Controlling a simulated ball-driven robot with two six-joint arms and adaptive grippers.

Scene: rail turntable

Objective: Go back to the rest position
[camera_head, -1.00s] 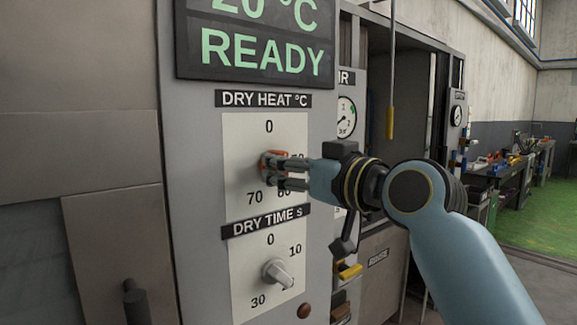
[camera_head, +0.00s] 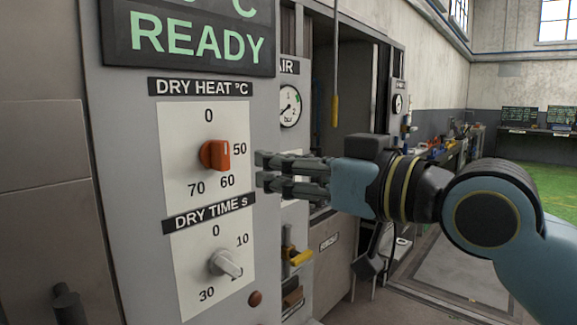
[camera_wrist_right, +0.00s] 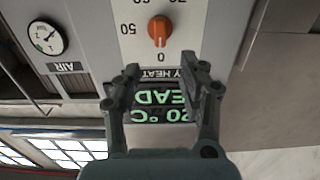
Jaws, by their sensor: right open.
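My right gripper (camera_head: 262,172) is open and empty in the head view. Its fingertips are to the right of the orange dry heat knob (camera_head: 215,155) and apart from it. The knob sits on the white dial plate marked 0, 50, 60 and 70. In the right wrist view the open fingers (camera_wrist_right: 162,85) frame part of the READY display, and the orange knob (camera_wrist_right: 160,30) is beyond them, upside down in that view. My left gripper is not in view.
Below is the grey dry time knob (camera_head: 226,263). The READY display (camera_head: 190,38) is above. An air gauge (camera_head: 289,105), a yellow-handled lever (camera_head: 298,256) and a hanging yellow-ended rod (camera_head: 335,110) are to the right. Open floor (camera_head: 465,285) lies further right.

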